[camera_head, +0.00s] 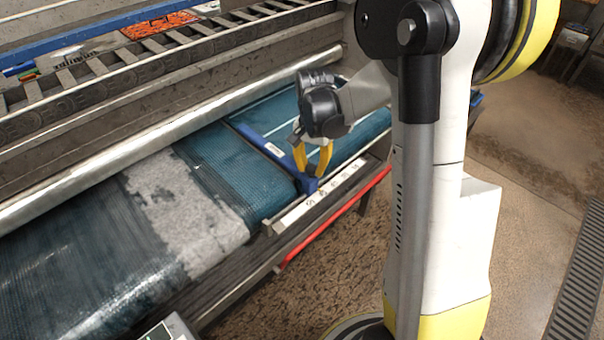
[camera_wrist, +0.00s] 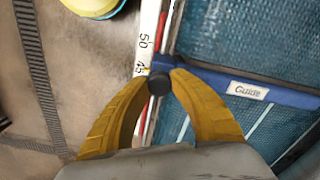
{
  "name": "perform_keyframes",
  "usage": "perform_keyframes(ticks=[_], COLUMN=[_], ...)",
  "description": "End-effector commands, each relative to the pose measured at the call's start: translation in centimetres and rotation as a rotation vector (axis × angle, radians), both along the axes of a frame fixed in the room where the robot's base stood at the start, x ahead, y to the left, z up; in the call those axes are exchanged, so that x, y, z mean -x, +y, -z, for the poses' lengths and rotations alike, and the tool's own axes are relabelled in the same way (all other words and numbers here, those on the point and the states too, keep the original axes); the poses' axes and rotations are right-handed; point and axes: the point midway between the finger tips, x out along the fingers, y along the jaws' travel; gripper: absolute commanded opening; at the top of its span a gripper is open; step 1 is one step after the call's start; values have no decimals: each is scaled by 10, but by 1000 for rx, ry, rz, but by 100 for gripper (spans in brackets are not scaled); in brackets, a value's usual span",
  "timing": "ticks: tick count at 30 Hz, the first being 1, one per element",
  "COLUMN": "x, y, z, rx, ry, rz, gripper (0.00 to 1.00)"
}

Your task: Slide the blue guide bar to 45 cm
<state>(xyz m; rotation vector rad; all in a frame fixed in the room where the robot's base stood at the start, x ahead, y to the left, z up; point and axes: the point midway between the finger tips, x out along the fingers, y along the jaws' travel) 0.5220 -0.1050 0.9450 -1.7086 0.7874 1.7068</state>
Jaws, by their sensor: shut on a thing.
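The blue guide bar (camera_head: 262,144) lies across the teal belt, with its near end at the white scale strip (camera_head: 318,196). In the wrist view the bar (camera_wrist: 285,95) carries a "Guide" label and has a black knob (camera_wrist: 159,84) at its scale end. My gripper (camera_head: 313,172) is shut on this knob; its yellow fingers (camera_wrist: 160,80) close around it from both sides. In the wrist view the scale (camera_wrist: 148,25) shows 50 and 45. The bar's end is close beside the 45 mark. The lower numbers are hidden by a finger.
A grey patterned rug piece (camera_head: 180,205) lies on the belt left of the bar. A metal roller (camera_head: 150,140) runs along behind the belt. A red rail (camera_head: 335,220) runs along the front edge. Open floor (camera_head: 320,290) lies in front.

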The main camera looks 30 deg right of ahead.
Motion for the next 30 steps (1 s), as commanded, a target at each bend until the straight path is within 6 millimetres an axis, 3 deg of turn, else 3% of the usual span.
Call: perform_keyframes(ticks=[6, 7, 9, 10, 20, 23, 30], x=[1, 1, 1, 1, 1, 1, 1], y=[1, 1, 1, 1, 1, 1, 1], z=[1, 1, 1, 1, -3, -15, -67], rx=[0, 0, 0, 0, -1, -1, -1], ry=[1, 1, 1, 1, 1, 1, 1], rz=[-1, -1, -1, -1, 0, 0, 0], gripper=[0, 29, 50, 52, 52, 52, 52])
